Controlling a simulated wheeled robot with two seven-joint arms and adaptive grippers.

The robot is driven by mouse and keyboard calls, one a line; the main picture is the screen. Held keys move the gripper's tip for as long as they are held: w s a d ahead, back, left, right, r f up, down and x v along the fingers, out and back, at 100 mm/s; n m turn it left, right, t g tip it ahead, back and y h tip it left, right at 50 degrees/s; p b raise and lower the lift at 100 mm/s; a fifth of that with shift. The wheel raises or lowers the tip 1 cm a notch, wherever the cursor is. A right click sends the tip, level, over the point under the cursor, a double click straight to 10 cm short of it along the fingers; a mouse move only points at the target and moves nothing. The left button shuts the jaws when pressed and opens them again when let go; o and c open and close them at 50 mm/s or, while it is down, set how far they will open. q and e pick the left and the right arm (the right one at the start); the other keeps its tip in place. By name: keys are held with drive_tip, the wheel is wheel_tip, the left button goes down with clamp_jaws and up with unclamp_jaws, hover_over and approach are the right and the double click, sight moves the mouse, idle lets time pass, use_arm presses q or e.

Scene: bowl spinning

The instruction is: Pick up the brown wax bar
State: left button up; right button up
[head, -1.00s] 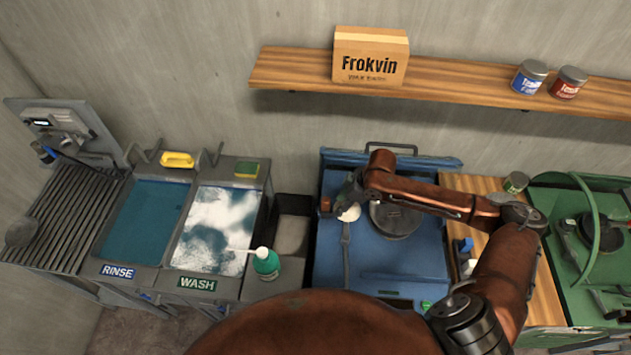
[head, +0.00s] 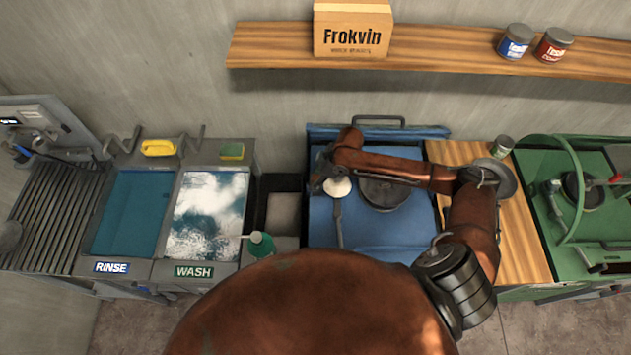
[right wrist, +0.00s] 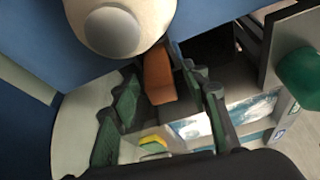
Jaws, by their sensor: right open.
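The brown wax bar (right wrist: 158,75) shows in the right wrist view as an orange-brown block. It lies between the two green-padded fingers of my right gripper (right wrist: 161,88), which stand open on either side of it. I cannot tell whether either finger touches it. In the head view the right gripper (head: 322,172) is at the left edge of the blue station, partly covered by its own arm. I cannot make out the bar clearly there. My left gripper is not in view.
A white round-headed piece (head: 338,187) stands close to the right gripper; it looms large in the wrist view (right wrist: 115,28). A dark round plate (head: 386,193) lies on the blue station (head: 365,232).

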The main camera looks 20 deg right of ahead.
drive_tip(key=shift+f, duration=0.1)
clamp_jaws()
idle(0.5)
